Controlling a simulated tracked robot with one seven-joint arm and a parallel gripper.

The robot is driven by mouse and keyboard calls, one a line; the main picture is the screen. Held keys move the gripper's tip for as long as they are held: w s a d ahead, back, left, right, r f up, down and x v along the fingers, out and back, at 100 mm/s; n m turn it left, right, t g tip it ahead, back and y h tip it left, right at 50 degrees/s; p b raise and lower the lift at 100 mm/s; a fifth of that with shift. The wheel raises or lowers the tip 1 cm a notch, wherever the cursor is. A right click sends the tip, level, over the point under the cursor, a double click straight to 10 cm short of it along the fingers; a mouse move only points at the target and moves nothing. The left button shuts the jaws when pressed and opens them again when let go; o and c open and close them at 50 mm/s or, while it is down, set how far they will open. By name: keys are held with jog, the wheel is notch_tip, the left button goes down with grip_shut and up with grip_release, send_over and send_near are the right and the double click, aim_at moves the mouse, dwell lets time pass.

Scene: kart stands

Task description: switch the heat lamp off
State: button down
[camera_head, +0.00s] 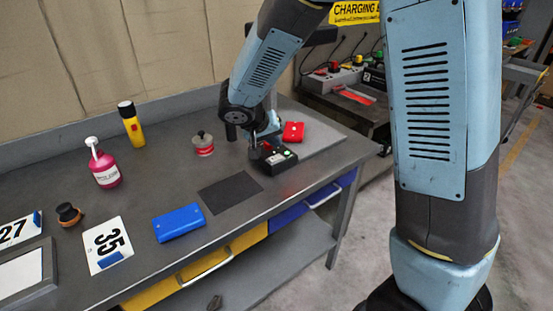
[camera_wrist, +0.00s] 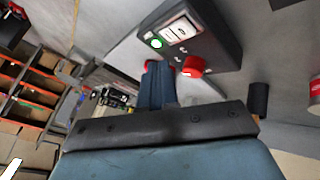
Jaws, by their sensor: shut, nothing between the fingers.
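A dark control box (camera_head: 279,163) sits on the workbench near its right end. In the wrist view the box (camera_wrist: 216,33) carries a white switch panel (camera_wrist: 182,30), a green round button or light (camera_wrist: 156,43) and a red knob (camera_wrist: 192,67). My gripper (camera_head: 254,143) is just above and beside the box, pointing down. In the wrist view its fingers (camera_wrist: 157,68) are shut and empty, with the tips close to the box's edge by the green light. I cannot tell whether they touch it. The lamp's head is not clearly seen; a faint red glow shows on the bench edge.
A red and grey knobbed item (camera_head: 203,144), a dark mat (camera_head: 230,193) and a blue case (camera_head: 180,222) lie further left. A yellow flashlight (camera_head: 131,123) and pink bottle (camera_head: 104,168) stand behind.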

aim_at(279, 155)
jog(key=shift+s+a+f, duration=0.1)
jog(key=shift+f, duration=1)
dwell(1.3)
jog(key=shift+s+f, duration=0.15)
jog(key=shift+f, duration=0.2)
jog(key=shift+f, duration=0.2)
dwell(0.7)
jog(key=shift+r, duration=0.6)
